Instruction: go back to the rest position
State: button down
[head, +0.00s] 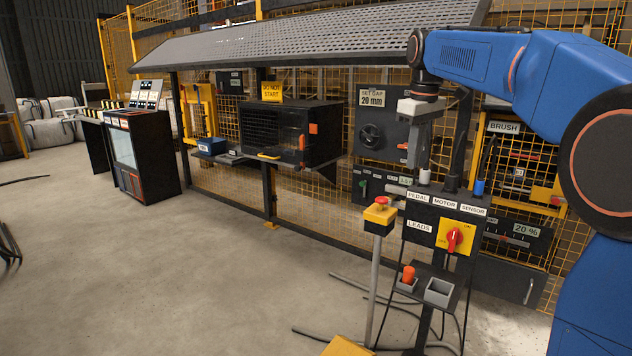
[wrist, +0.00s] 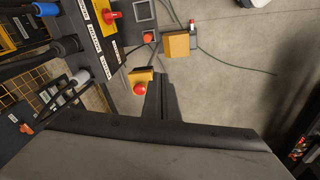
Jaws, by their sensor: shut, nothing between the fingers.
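My gripper (wrist: 160,84) shows in the wrist view as two dark fingers side by side, closed with nothing between them. In the head view my gripper (head: 415,160) hangs from the end of my blue arm, in front of the mesh wall and above the control stand (head: 432,222). The fingertips are hard to make out there against the dark panels. In the wrist view the red emergency button (wrist: 140,89) on its yellow box lies just left of the fingers in the picture.
Behind are a gap panel (head: 371,98) and a black caged box (head: 272,130). Cables lie on the floor. Open floor (head: 190,270) is at left.

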jog(key=s+d+f+m+t, duration=0.1)
jog(key=s+f+m, duration=0.1)
jog(key=s+f, duration=0.7)
jog(key=s+d+f+m+t, duration=0.1)
jog(key=s+f+m, duration=0.2)
jog(key=s+f, duration=0.5)
jog(key=s+d+f+m+t, duration=0.1)
jog(key=s+f, duration=0.8)
jog(key=s, duration=1.2)
jog(key=shift+s+d+f+m, duration=0.15)
jog(key=shift+d+f+m, duration=0.2)
jog(key=shift+d+m, duration=0.25)
